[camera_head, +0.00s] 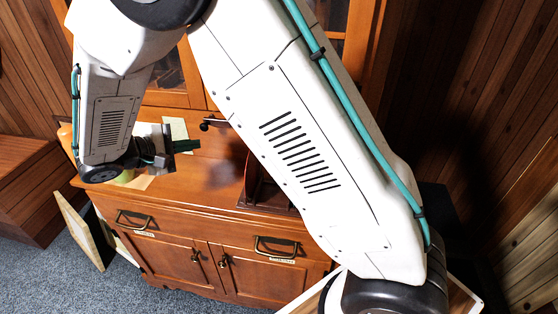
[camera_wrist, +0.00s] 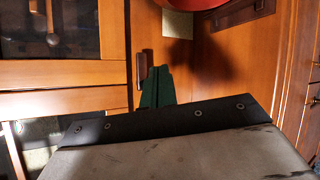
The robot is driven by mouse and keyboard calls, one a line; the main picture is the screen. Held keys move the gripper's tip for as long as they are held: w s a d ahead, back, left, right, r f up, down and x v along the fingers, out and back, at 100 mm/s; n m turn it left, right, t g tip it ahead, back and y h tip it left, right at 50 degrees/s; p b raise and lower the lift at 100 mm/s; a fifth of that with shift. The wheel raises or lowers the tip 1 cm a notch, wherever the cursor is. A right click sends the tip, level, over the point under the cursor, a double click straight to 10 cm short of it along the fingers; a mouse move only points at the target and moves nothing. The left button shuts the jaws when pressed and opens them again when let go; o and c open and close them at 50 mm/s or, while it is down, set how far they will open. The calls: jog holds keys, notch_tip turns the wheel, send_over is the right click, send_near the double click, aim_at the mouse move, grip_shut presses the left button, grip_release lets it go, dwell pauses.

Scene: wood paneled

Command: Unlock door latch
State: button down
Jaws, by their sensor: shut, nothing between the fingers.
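The wooden cabinet (camera_head: 165,205) has glazed upper doors (camera_head: 172,75) above a counter. A small dark latch-like handle (camera_head: 213,122) sticks out near the bottom of the upper doors, partly hidden by my arm. My gripper (camera_head: 190,145) is shut and empty over the counter, just left of and below that handle and apart from it in the picture. In the wrist view, the green fingertips (camera_wrist: 160,72) are together. Right beside them is a narrow dark brown piece (camera_wrist: 145,68) on the wood; I cannot tell if it is the latch or if they touch.
Two drawers with metal pulls (camera_head: 276,247) and lower doors with knobs (camera_head: 223,261) are below the counter. A framed panel (camera_head: 85,230) leans at the left. The wrist view shows a red round thing (camera_wrist: 205,4) and a pale card (camera_wrist: 177,25). Carpet (camera_head: 55,280) is clear at front left.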

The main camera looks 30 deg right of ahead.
jog(key=s+d+r+m+g+y, duration=0.1)
jog(key=s+d+r+y, duration=0.1)
jog(key=s, duration=0.6)
jog(key=s+d+r+m+g+y, duration=0.2)
jog(key=s+d+r+y, duration=0.1)
jog(key=s, duration=0.6)
jog(key=s+d+r+m+g+y, duration=0.1)
jog(key=s+d+r+y, duration=0.2)
jog(key=s+y, duration=0.3)
jog(key=shift+s+d+m+g, duration=0.4)
jog(key=shift+s+d, duration=0.4)
jog(key=shift+s, duration=0.5)
jog(key=s+d+r+m+t+y, duration=0.2)
jog(key=s+r+m+t, duration=0.1)
jog(key=s, duration=0.3)
jog(key=shift+d+r, duration=0.15)
jog(key=shift+r, duration=0.1)
jog(key=shift+s, duration=0.1)
